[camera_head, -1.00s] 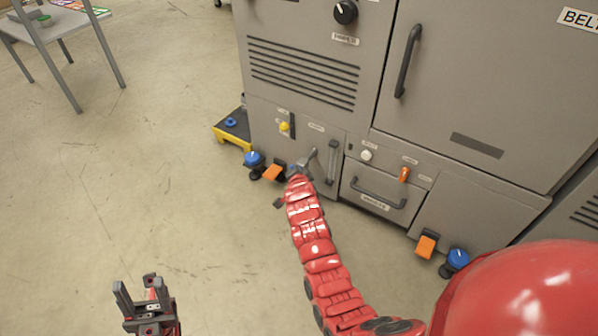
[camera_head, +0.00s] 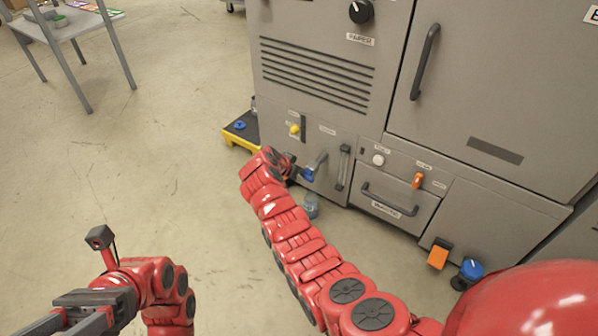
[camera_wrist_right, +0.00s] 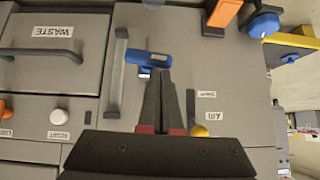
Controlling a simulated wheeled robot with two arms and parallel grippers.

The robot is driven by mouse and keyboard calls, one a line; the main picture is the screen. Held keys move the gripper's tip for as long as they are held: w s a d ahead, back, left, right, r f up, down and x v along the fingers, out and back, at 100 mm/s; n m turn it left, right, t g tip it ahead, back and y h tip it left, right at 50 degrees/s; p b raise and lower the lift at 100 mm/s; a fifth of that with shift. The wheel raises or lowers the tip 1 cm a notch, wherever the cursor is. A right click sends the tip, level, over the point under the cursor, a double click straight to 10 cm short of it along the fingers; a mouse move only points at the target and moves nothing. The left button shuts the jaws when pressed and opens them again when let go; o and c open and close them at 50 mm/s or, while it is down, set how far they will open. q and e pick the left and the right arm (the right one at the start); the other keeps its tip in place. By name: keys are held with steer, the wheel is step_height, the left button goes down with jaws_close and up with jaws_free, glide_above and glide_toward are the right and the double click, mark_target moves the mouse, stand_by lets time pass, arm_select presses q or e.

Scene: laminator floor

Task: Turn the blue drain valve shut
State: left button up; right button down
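The blue drain valve appears as a blue lever handle (camera_wrist_right: 148,59) on the grey machine's lower front panel in the right wrist view. A bit of the blue handle (camera_head: 308,174) also shows in the head view beside my right gripper. My right gripper (camera_wrist_right: 165,78) points at the panel, fingers together, tips close by the handle. I see no handle between the fingers; whether the tips touch it I cannot tell. In the head view the red arm hides most of this gripper (camera_head: 291,168). My left gripper (camera_head: 70,312) is at the lower left, away from the machine; its fingertips are unclear.
A sight gauge (camera_wrist_right: 118,70) and yellow knob (camera_wrist_right: 199,131) flank the lever. The waste drawer (camera_head: 385,209) is to the right. A blue-topped foot (camera_wrist_right: 265,24) and orange pedal (camera_wrist_right: 225,12) are low down. A translucent bluish object (camera_head: 311,205) shows beside my arm.

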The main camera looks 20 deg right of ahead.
arm_select(q)
steer(key=shift+s+a+r+m+t+y, duration=0.15)
steer(key=shift+s+a+m+t+y, duration=0.55)
steer(key=shift+s+t+y, duration=0.25)
steer(key=shift+h, duration=0.25)
